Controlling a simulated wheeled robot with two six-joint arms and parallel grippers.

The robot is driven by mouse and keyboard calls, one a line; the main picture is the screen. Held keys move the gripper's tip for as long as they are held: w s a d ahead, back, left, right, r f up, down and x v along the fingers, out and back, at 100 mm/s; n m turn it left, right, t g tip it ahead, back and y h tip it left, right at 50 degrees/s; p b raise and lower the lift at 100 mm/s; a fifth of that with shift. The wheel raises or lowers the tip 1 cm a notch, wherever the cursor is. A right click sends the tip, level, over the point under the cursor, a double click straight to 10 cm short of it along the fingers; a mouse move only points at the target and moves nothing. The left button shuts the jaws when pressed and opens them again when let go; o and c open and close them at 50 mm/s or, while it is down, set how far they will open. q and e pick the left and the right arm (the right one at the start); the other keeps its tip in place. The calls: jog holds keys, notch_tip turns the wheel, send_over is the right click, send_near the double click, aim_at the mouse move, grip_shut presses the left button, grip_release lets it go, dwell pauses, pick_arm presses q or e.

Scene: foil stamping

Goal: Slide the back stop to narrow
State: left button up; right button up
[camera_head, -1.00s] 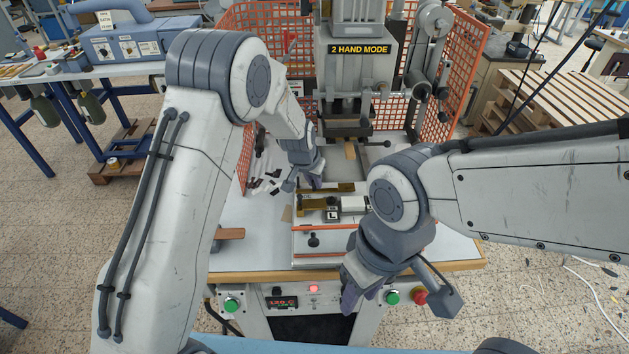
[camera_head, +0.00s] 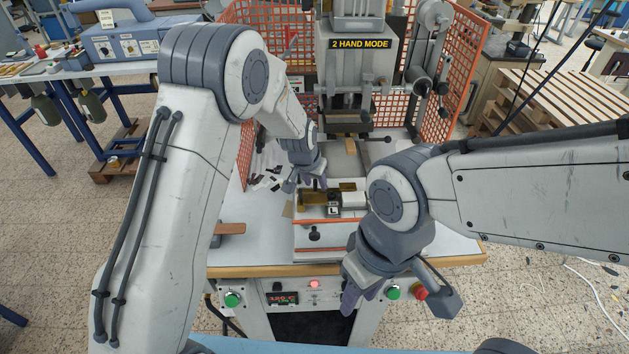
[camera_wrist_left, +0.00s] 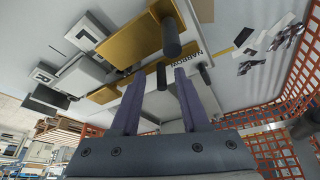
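A brass bar (camera_wrist_left: 130,42) with a black knob (camera_wrist_left: 171,36) lies across the fixture in the left wrist view; I take it for the back stop. Printed lettering, apparently "NARROW", shows beside it. Brass also shows on the fixture in the head view (camera_head: 311,199). My left gripper (camera_head: 306,184) is over the fixture's back left. In the left wrist view its purple fingers (camera_wrist_left: 159,75) are apart, with a smaller black post between or behind the tips; contact is unclear. My right gripper (camera_head: 348,299) hangs before the table's front edge, its finger gap hidden.
The press head (camera_head: 358,75) stands behind the fixture, with orange mesh guards (camera_head: 446,75) at the sides. A block marked L (camera_head: 334,210) sits on the fixture. A brown handle-like piece (camera_head: 230,228) lies left. Green buttons (camera_head: 232,299) are on the front panel.

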pick_arm(q)
jog(key=shift+s+r, duration=0.1)
jog(key=shift+r, duration=0.3)
jog(key=b+v, duration=0.3)
jog(key=v, duration=0.6)
jog(key=shift+r, duration=0.25)
jog(key=shift+s, duration=0.15)
